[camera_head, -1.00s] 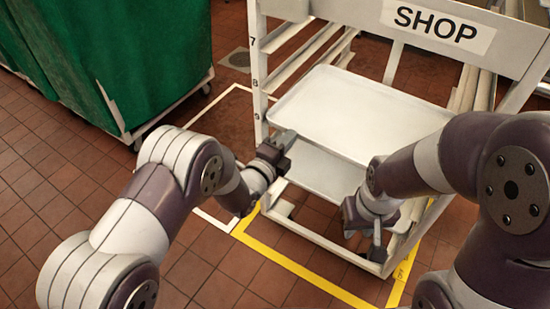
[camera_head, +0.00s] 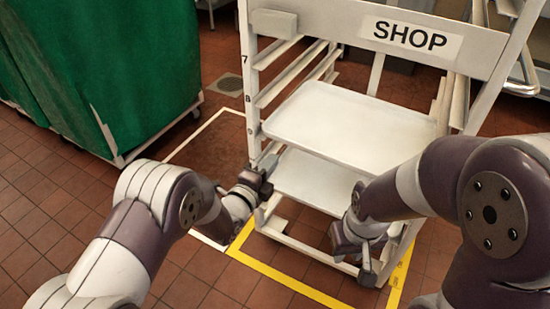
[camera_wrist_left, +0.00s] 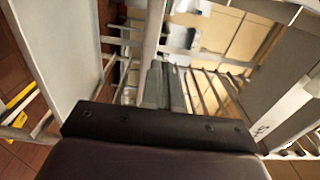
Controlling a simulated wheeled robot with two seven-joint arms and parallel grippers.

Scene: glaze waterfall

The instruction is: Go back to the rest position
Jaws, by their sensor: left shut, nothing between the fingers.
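My left gripper (camera_head: 264,170) is shut and empty, in front of the left post of a white rack (camera_head: 250,90). In the left wrist view its two fingers (camera_wrist_left: 164,72) lie together with nothing between them. I cannot tell whether it touches the rack. My right gripper (camera_head: 362,262) hangs low at the rack's front, below the right side of the trays, pointing down. Its fingers are partly hidden and their opening is unclear.
The rack bears a "SHOP" sign (camera_head: 410,38) and holds an upper tray (camera_head: 345,125) and a lower tray (camera_head: 315,180). A green covered cart (camera_head: 110,70) stands at left. Yellow tape (camera_head: 290,287) marks the tiled floor around the rack. Floor at lower left is clear.

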